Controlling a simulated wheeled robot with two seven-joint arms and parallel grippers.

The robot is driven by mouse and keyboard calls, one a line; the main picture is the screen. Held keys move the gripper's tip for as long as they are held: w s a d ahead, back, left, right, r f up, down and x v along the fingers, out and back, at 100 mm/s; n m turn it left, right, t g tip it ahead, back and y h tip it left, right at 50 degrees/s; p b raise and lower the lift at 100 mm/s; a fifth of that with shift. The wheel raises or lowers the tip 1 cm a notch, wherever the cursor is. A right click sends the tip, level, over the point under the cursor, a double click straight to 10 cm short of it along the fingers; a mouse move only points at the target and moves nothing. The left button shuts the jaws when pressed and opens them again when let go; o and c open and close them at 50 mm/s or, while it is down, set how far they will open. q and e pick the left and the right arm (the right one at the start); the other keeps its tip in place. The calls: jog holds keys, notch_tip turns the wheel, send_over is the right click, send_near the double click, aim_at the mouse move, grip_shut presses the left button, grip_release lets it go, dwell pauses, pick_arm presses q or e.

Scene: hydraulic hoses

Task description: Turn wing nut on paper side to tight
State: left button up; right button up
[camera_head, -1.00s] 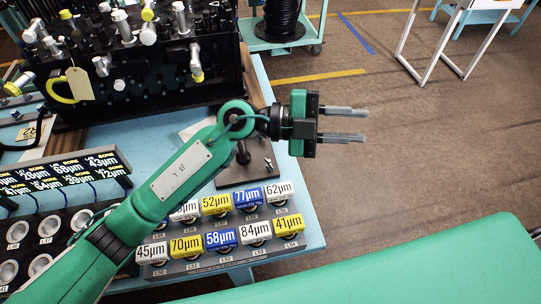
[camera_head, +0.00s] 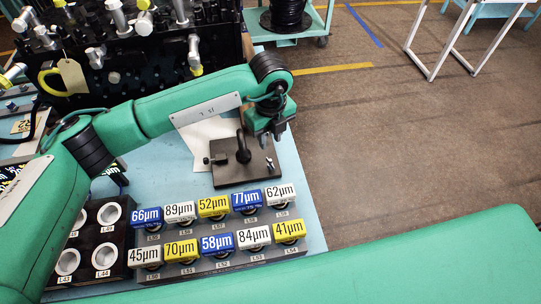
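A dark metal plate (camera_head: 232,174) lies on the light blue table with a black ball-topped lever (camera_head: 243,148) standing on it. White paper (camera_head: 200,134) lies beside and partly behind the plate, on its left. A small dark part (camera_head: 207,160) sits at the plate's left edge, on the paper side; it may be the wing nut but is too small to tell. My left gripper (camera_head: 275,138) points down above the plate's right rear corner, right of the lever. Its grey fingertips show apart with nothing between them. My forearm hides part of the paper. My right gripper is out of view.
Labelled micron blocks (camera_head: 213,206) stand in two rows in front of the plate. A black tray (camera_head: 104,252) with white-rimmed holes is at the left. A black hydraulic manifold (camera_head: 120,76) stands behind my arm. Open floor lies right of the table edge.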

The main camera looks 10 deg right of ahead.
aim_at(270, 162)
pick_arm(q)
notch_tip(270, 162, down, 9)
jog(key=p, duration=0.3)
jog(key=shift+f, duration=0.7)
grip_shut()
